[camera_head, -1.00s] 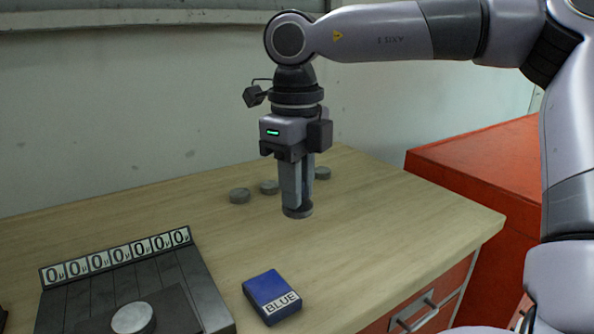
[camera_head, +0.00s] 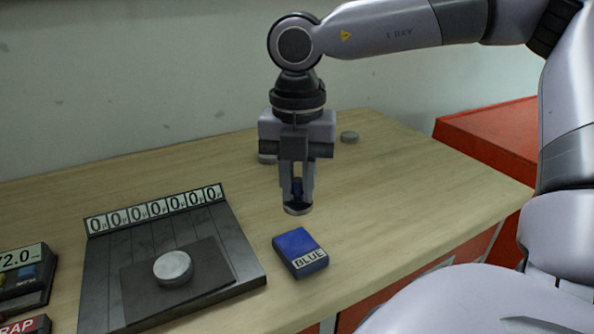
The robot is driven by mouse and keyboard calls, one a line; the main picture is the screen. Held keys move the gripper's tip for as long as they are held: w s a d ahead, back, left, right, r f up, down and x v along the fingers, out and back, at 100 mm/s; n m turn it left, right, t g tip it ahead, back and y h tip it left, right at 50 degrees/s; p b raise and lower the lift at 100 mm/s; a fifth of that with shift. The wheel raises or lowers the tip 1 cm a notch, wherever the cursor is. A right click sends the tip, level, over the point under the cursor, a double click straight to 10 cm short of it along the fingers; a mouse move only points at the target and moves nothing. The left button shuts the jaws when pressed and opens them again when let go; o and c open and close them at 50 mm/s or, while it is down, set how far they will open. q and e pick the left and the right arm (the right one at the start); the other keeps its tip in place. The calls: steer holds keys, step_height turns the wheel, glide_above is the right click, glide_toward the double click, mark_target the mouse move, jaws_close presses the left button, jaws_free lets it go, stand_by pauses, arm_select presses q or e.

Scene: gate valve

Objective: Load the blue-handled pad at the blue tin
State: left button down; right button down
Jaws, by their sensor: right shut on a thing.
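My right gripper (camera_head: 297,193) points straight down and is shut on the blue handle of a round grey pad (camera_head: 298,209). The blue tin (camera_head: 295,243), a flat box labelled BLUE, lies on the wooden bench just below the pad in the picture. A small gap of bench shows between pad and tin. I cannot tell how high the pad is above the bench. My left gripper is not in view.
A grey device (camera_head: 245,262) with a row of zero counters and a round metal disc (camera_head: 173,268) stands left of the tin. Small grey discs, such as one (camera_head: 349,137), lie at the back. Labelled boxes (camera_head: 24,277) are at far left. The bench's right side is clear.

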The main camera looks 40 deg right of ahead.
mark_target(296, 201)
steer(key=shift+a+f+m, duration=0.2)
steer(key=shift+f+m, duration=0.05)
steer(key=shift+m, duration=0.15)
steer(key=shift+f+b, duration=1.6)
steer(key=shift+f, duration=1.25)
steer(key=shift+f+b, duration=0.15)
steer(key=shift+b, duration=0.15)
steer(key=shift+f+b, duration=0.35)
steer(key=shift+f+b, duration=0.15)
steer(key=shift+b, duration=0.3)
stand_by(0.5)
steer(key=shift+s, duration=0.1)
